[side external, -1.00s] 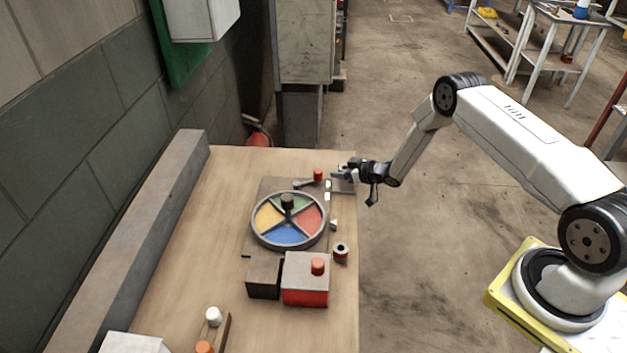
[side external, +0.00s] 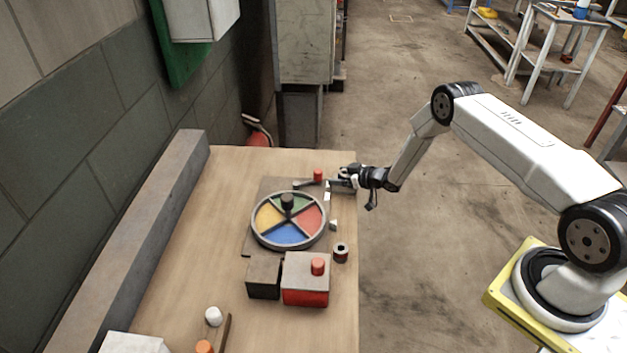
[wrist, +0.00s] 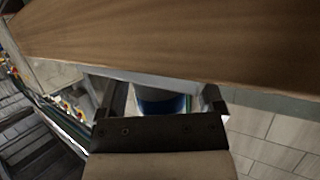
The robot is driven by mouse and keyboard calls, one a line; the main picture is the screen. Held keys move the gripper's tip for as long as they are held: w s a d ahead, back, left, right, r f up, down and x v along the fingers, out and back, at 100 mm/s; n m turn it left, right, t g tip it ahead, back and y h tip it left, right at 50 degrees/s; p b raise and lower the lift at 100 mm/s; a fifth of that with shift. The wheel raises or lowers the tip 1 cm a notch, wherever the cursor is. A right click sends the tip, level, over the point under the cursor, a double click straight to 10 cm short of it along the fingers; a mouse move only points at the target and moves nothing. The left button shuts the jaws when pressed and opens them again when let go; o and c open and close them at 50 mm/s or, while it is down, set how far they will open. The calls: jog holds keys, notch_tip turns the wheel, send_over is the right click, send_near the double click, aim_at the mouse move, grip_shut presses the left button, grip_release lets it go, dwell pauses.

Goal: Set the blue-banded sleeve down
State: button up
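A blue, rounded thing, likely the blue-banded sleeve (wrist: 160,103), shows between the two fingers of my gripper (wrist: 165,98) in the wrist view. Its lower part is hidden behind the gripper body. The fingers stand apart on either side of it, and I cannot tell whether they touch it. In the side view my gripper (side external: 345,179) is at the far right edge of the wooden table (side external: 225,190), close to a red-topped peg (side external: 318,174). The sleeve is not clear there.
A round dial with coloured sectors (side external: 287,235) lies left of my gripper. A small dark-holed ring (side external: 341,252), a dark box (side external: 264,277) and a red box (side external: 306,293) are nearer. A long grey beam (side external: 140,230) runs along the wall.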

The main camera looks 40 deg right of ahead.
jog(key=shift+r, duration=0.2)
jog(key=v, duration=1.2)
jog(key=shift+f, duration=0.1)
dwell(0.8)
jog(key=s+a+r+m+g+h, duration=0.1)
jog(key=a+r+g+h, duration=0.15)
jog(key=r, duration=0.35)
jog(key=s+a+r+g+h, duration=0.1)
jog(key=s+a+r+g, duration=0.15)
jog(key=r, duration=0.45)
jog(key=s+a+r+m+g, duration=0.1)
jog(key=s+a+r+g, duration=0.1)
jog(key=s+a, duration=0.3)
jog(key=s+a+r+m+g, duration=0.1)
jog(key=s+a+r+g, duration=0.2)
jog(key=s, duration=0.8)
notch_tip(320, 180, up, 2)
jog(key=a, duration=0.3)
jog(key=shift+s+r, duration=0.2)
